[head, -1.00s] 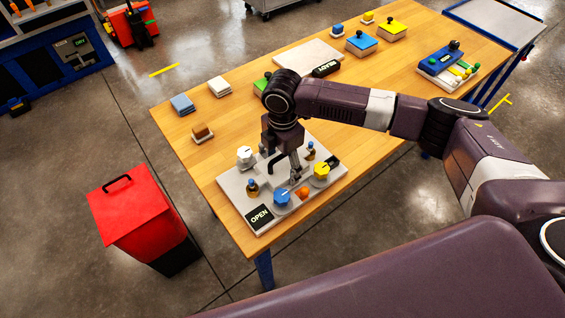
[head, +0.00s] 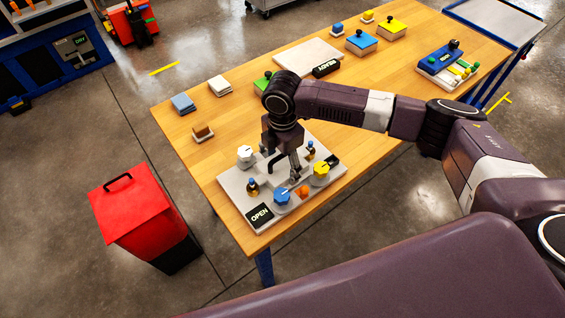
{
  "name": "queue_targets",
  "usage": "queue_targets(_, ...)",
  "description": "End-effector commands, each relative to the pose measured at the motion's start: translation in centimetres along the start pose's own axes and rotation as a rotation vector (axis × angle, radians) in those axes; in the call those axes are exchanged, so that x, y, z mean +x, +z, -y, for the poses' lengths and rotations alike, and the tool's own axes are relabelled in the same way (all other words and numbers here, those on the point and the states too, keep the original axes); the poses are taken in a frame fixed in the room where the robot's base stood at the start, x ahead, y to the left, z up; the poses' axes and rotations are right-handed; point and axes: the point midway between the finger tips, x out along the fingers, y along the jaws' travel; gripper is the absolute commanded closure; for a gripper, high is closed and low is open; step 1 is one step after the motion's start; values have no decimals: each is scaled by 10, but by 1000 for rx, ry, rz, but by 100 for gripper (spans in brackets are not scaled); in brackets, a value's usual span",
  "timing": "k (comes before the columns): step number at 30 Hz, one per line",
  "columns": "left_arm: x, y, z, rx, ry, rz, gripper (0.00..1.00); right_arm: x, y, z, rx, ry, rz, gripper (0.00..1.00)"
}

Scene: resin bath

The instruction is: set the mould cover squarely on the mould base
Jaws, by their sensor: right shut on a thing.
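The mould base looks to be the pale grey plate (head: 236,190) at the near left end of the wooden table, with two small brass posts on it, one at the left (head: 252,187) and one at the right (head: 310,150). My right gripper (head: 284,165) points down over the plate's middle, between the posts. It is shut on a pale grey piece (head: 266,178), seemingly the mould cover, lying low over the plate. The fingers hide part of this piece. I cannot tell whether it is fully seated or square. My left gripper is not in view.
On the plate are a white knob (head: 245,153), a blue knob (head: 281,196), a yellow knob (head: 321,169), an orange button (head: 302,192) and an OPEN sign (head: 259,215). Small blocks and lidded boxes stand farther back. A red bin (head: 135,210) is on the floor at left.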

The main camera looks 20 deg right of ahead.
Motion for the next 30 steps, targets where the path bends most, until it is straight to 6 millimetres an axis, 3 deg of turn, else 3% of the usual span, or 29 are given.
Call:
queue_targets(6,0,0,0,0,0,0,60,-2,0,-1,0,3,-1,89)
queue_targets(7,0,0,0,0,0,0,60,-2,0,-1,0,3,-1,32)
queue_targets(12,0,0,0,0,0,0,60,-1,0,-1,0,2,0,15)
queue_targets(23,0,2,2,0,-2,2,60,-4,0,0,0,-1,0,15)
queue_targets(30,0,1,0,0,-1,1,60,-47,0,-1,0,4,-1,15)
